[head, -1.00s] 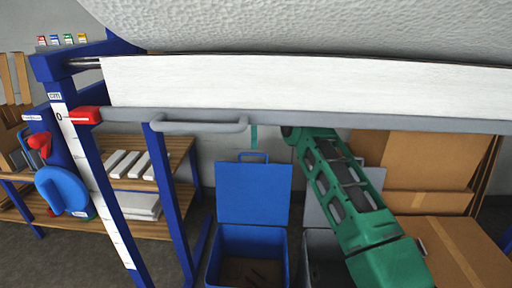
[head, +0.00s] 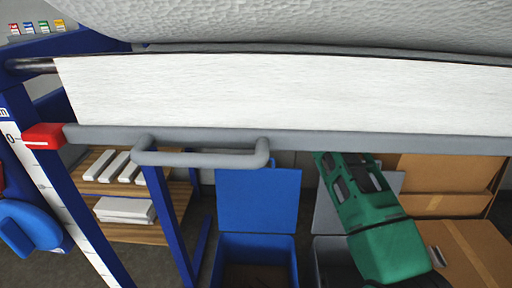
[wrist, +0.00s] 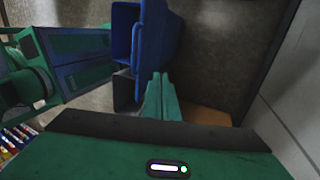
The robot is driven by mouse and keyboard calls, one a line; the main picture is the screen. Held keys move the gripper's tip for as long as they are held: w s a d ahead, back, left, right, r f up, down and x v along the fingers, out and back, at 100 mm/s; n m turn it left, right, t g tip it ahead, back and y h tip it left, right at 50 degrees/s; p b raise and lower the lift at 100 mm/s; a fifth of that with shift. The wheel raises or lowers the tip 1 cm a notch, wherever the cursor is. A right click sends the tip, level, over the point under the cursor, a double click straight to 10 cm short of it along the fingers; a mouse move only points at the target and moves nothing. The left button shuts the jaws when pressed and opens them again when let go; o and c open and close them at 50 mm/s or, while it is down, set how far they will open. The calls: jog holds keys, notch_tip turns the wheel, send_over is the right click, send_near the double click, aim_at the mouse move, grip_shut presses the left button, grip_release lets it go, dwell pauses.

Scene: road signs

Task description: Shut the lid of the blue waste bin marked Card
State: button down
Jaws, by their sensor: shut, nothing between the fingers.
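The blue bin (head: 228,246) stands on the floor beyond the frame, low in the head view, its mouth open upward. Its blue lid (head: 257,200) stands up at the back, open. No Card label is readable. In the wrist view, the blue bin (wrist: 165,42) is near the top centre; which face is lid is unclear. My gripper (wrist: 160,78) shows there with its green fingers together and empty, appearing just below the blue bin, contact not clear.
A grey bin (head: 322,246) with a raised lid stands right of the blue one, partly behind my arm. A white roll sheet (head: 290,95) and grey bar with handle (head: 200,158) cross in front. Cardboard boxes (head: 470,250) stand right; a wooden shelf (head: 150,233) stands left.

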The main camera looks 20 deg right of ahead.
jog(key=s+a+f, duration=0.3)
jog(key=s+f, duration=0.4)
jog(key=f, duration=0.2)
jog(key=shift+s+f, duration=0.2)
jog(key=shift+s, duration=0.2)
dwell(0.4)
jog(key=shift+a, duration=0.15)
